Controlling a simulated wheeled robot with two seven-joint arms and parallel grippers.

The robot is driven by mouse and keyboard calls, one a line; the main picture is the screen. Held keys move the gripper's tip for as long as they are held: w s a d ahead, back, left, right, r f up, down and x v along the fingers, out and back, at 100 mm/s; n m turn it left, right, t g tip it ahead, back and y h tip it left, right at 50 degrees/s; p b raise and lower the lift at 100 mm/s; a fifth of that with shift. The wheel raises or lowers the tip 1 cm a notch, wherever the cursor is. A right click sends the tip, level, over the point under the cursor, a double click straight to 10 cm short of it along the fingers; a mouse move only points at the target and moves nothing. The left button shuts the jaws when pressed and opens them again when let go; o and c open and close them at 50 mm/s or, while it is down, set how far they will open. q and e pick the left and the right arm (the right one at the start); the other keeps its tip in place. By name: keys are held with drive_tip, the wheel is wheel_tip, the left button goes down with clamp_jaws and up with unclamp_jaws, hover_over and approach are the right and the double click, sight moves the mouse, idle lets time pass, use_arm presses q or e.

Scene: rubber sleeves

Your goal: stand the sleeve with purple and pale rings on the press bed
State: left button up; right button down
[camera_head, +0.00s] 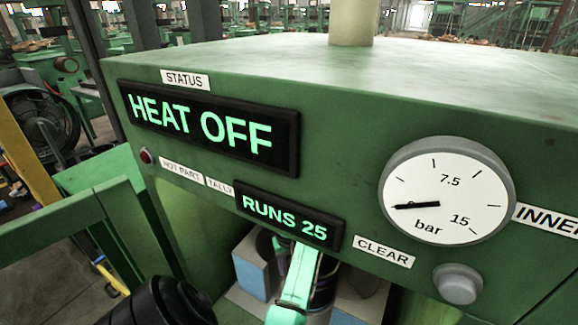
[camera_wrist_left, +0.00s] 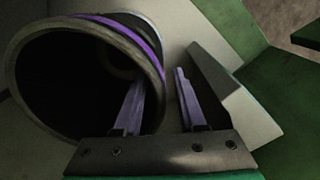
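A dark sleeve with a purple ring (camera_wrist_left: 112,28) and a paler edge fills the left of the left wrist view, its open end facing the camera. In the head view a dark banded cylinder (camera_head: 323,297) shows partly behind my arm in the press opening; its ring colours are hard to read. My left gripper (camera_wrist_left: 160,76) is open at the sleeve's rim. One finger overlaps the dark mouth and the other is outside the wall, with gaps visible. The pale press bed (camera_head: 243,300) is mostly hidden. My right gripper is not in view.
The green press head (camera_head: 340,110) overhangs the opening. Its displays read HEAT OFF (camera_head: 205,130) and RUNS 25 (camera_head: 287,217). The bar gauge (camera_head: 447,192) needle points left, near zero. A grey button (camera_head: 458,284) is below it. A blue-sided block (camera_head: 251,275) stands inside the opening.

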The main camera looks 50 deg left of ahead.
use_arm(q)
wheel_tip(320, 180, up, 7)
drive_tip(key=shift+r+p, duration=0.2)
drive_tip(key=shift+p, duration=0.55)
